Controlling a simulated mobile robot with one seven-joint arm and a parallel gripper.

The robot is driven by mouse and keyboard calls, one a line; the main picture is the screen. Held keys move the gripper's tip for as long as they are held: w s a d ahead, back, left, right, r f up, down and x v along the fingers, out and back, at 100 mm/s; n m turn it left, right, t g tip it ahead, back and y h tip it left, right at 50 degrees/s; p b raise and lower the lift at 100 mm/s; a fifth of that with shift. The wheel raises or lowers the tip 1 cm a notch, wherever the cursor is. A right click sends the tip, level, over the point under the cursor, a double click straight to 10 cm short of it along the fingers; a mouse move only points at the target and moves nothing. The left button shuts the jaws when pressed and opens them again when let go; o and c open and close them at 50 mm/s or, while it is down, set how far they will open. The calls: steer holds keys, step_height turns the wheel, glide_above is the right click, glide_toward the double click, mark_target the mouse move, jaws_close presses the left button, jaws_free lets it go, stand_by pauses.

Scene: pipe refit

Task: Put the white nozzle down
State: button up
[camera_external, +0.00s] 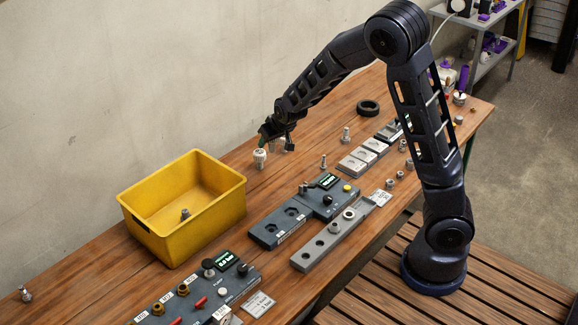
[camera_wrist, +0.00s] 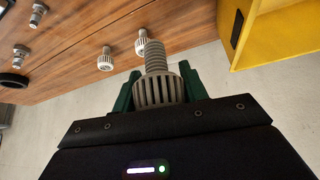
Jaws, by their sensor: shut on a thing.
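My gripper (camera_wrist: 157,92) is shut on the white nozzle (camera_wrist: 160,88), its slotted body between the green fingers and its ribbed, narrower end pointing away from the palm. Two similar pale nozzles stand on the table in the wrist view, one (camera_wrist: 105,62) to the left and one (camera_wrist: 142,46) just beyond the held nozzle's tip. In the external view my gripper (camera_external: 271,137) is low over the far side of the table, with pale nozzles (camera_external: 259,158) close under it. I cannot tell there which one is held, or whether it touches the wood.
The yellow bin (camera_external: 168,241) stands left of my gripper, with a small grey part inside. Grey fixtures (camera_external: 268,235) and a control panel (camera_external: 190,310) lie nearer the front. A black ring (camera_external: 368,107) and a bolt (camera_external: 346,135) lie to the right. Bare wood (camera_external: 235,160) shows between bin and nozzles.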

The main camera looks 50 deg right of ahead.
steer(key=shift+d+r, duration=0.1)
steer(key=shift+r, duration=0.1)
steer(key=w+d+m+g+h, duration=0.1)
steer(key=w+d+m+h, duration=0.3)
steer(key=d, duration=0.7)
steer(key=w+d+m+g+y, duration=0.1)
steer(key=w+d+m, duration=0.3)
steer(key=d, duration=0.8)
steer(key=w+d+m+g+h, duration=0.1)
steer(key=w+d+m+h, duration=0.1)
steer(key=w+d, duration=0.65)
steer(key=s+d+f, duration=0.1)
steer(key=f, duration=0.5)
steer(key=s+d+f, duration=0.1)
steer(key=f, duration=0.6)
steer(key=s+d+f, duration=0.1)
steer(key=f, duration=0.5)
steer(key=shift+f, duration=0.3)
steer(key=shift+f, duration=0.15)
steer(key=o, duration=1)
